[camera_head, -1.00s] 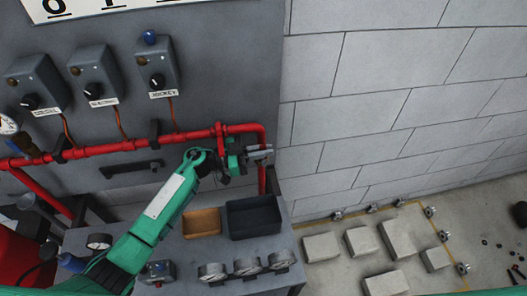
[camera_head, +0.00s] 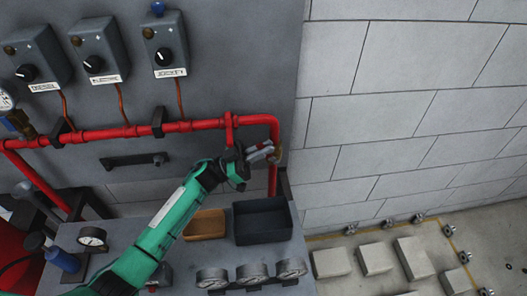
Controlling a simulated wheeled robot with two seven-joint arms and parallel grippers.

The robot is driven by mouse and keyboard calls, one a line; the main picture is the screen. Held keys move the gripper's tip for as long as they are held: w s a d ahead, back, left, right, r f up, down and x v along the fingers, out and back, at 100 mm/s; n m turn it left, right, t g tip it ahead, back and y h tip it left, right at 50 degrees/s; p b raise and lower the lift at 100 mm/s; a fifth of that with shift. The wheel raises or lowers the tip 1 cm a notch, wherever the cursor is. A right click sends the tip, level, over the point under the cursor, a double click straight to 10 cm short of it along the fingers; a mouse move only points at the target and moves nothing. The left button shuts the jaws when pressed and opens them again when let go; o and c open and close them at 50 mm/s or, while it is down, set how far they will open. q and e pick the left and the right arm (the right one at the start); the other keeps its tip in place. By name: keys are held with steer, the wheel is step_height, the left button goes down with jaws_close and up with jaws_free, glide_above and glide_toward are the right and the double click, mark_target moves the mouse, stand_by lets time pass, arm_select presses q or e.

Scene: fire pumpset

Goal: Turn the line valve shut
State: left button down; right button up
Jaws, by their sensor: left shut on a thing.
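The red pipe (camera_head: 190,126) runs along the grey panel and bends down at its right end. The line valve sits on that downward run; a small brass-coloured part (camera_head: 278,156) of it shows just right of my fingers. My left gripper (camera_head: 262,151) is at this spot, its grey fingers tilted and shut on what appears to be the valve's handle. The fingers and wrist hide most of the valve, so I cannot tell the handle's exact angle. My right gripper is out of view.
Below the pipe is a grey bench with a brown tray (camera_head: 205,236), a dark bin (camera_head: 236,230) and several gauges (camera_head: 252,272). Three switch boxes (camera_head: 165,45) hang above the pipe. Pale blocks (camera_head: 376,258) lie on the floor at right.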

arm_select(q)
steer(key=c, duration=1.5)
jaws_free()
steer(key=shift+c, duration=0.2)
steer(key=shift+a+f, duration=0.15)
steer(key=shift+a, duration=0.1)
steer(key=s+a+f, duration=0.1)
steer(key=s+a, duration=0.2)
steer(key=a, duration=1.1)
